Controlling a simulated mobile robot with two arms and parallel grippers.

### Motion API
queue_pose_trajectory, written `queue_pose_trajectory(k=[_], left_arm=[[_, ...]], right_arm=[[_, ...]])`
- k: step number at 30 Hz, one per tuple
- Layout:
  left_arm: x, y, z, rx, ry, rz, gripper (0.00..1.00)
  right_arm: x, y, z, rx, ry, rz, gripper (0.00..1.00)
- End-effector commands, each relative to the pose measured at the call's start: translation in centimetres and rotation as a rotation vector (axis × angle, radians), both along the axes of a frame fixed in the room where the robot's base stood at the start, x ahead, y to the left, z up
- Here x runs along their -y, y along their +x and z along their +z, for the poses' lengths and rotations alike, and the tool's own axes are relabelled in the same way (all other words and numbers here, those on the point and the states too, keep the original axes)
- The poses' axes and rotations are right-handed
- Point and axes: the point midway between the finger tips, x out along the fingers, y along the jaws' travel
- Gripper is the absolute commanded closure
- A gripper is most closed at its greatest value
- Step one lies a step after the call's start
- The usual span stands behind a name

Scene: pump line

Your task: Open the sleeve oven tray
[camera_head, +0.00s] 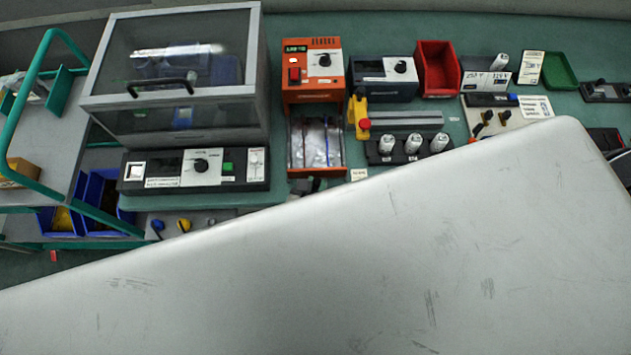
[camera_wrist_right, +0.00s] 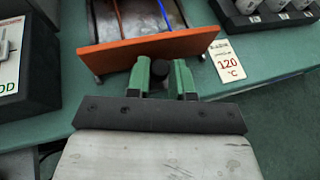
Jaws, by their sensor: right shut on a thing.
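The sleeve oven (camera_head: 312,70) is an orange box with a dial and a red switch at the back middle of the bench. Its tray (camera_head: 316,172) stands out from the front, showing a pale bed with a red and a blue wire. In the wrist view the orange tray front (camera_wrist_right: 120,54) has a black knob (camera_wrist_right: 160,68). My right gripper (camera_wrist_right: 162,74) is shut on this knob, one green finger on each side. In the head view the gripper (camera_head: 314,185) is a small dark and green shape at the tray front. My left gripper is not seen.
A clear-hooded grey machine (camera_head: 255,110) stands left of the tray, with a control box (camera_head: 265,172) in front. A yellow-red button post (camera_head: 359,117) and a black block with several white-topped pieces (camera_head: 385,158) stand right. A 120 °C card (camera_wrist_right: 227,62) lies by the tray.

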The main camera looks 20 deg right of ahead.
Motion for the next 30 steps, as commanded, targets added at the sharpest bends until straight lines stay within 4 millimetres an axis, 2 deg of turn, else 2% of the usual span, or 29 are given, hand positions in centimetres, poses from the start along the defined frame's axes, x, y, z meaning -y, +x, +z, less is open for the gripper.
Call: queue_pose_trajectory(k=[1, 3, 13, 24, 30], left_arm=[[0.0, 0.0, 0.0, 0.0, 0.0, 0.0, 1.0], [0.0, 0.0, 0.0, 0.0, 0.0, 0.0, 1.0], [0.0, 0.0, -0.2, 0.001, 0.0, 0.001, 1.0], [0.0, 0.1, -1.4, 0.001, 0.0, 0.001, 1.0], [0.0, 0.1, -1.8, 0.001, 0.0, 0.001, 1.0]], right_arm=[[0.0, 0.1, 0.1, 0.003, -0.001, 0.001, 0.75], [0.0, 0.1, 0.1, 0.003, -0.001, 0.001, 0.67], [-0.4, -0.5, 0.2, 0.002, 0.001, 0.001, 0.67], [-3.9, -5.9, 2.7, 0.0, 0.002, 0.0, 0.67], [-5.2, -7.8, 3.8, 0.002, 0.001, -0.001, 0.67]])
